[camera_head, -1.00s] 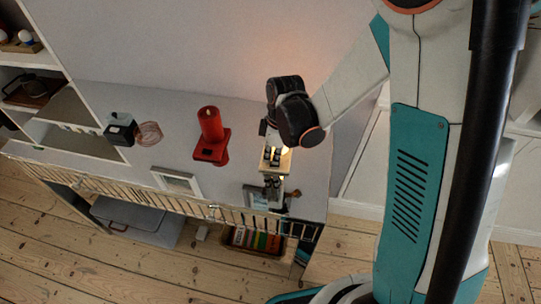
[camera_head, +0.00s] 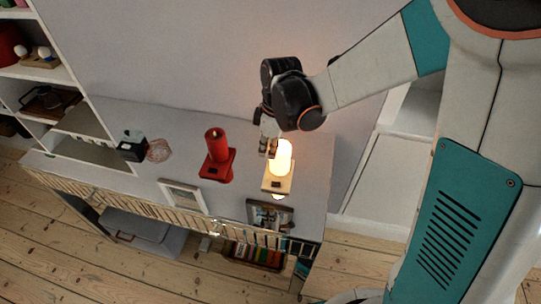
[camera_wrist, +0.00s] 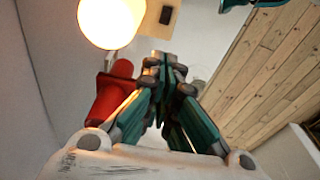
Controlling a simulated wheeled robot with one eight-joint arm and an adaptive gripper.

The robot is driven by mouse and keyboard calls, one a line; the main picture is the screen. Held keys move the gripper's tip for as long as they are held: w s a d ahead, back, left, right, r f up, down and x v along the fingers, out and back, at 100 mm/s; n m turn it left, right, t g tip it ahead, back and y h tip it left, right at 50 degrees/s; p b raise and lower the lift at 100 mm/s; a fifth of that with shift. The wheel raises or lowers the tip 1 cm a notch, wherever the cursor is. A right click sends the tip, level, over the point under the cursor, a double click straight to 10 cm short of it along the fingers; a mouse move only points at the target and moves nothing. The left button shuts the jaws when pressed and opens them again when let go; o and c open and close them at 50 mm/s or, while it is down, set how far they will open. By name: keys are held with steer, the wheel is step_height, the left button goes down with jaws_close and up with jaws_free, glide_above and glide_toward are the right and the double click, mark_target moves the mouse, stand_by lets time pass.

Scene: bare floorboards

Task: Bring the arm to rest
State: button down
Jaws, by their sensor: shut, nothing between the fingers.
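My arm reaches in from the right over the white cabinet top (camera_head: 318,180). My gripper (camera_head: 268,148) points down just behind and left of a lit lamp (camera_head: 281,158) with a pale square base. In the wrist view the gripper's teal fingers (camera_wrist: 166,62) are closed together with nothing between them. The glowing bulb (camera_wrist: 110,22) shows at the upper left there, apart from the fingertips. The head view partly hides the fingers behind the lamp, so contact is hard to judge.
A red candle on a red holder (camera_head: 216,158) stands left of the lamp. Picture frames (camera_head: 183,196) (camera_head: 270,215) stand near the cabinet's front edge. A dark box (camera_head: 131,148) sits farther left, beside shelves (camera_head: 55,75). Open floorboards (camera_head: 60,255) lie in front.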

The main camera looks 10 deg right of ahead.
steer(key=shift+r, duration=0.5)
steer(key=s+d+r+m+t+h, duration=0.1)
steer(key=s+d+r+m+t, duration=0.5)
steer(key=s+d+r+m, duration=0.6)
steer(key=shift+s+d+r+m+t, duration=0.25)
steer(key=shift+s+r+m+t, duration=0.15)
steer(key=shift+s+r+m, duration=1.05)
steer(key=shift+s+f+n, duration=0.3)
steer(key=shift+f+n, duration=0.05)
steer(key=shift+f, duration=0.05)
stand_by(0.5)
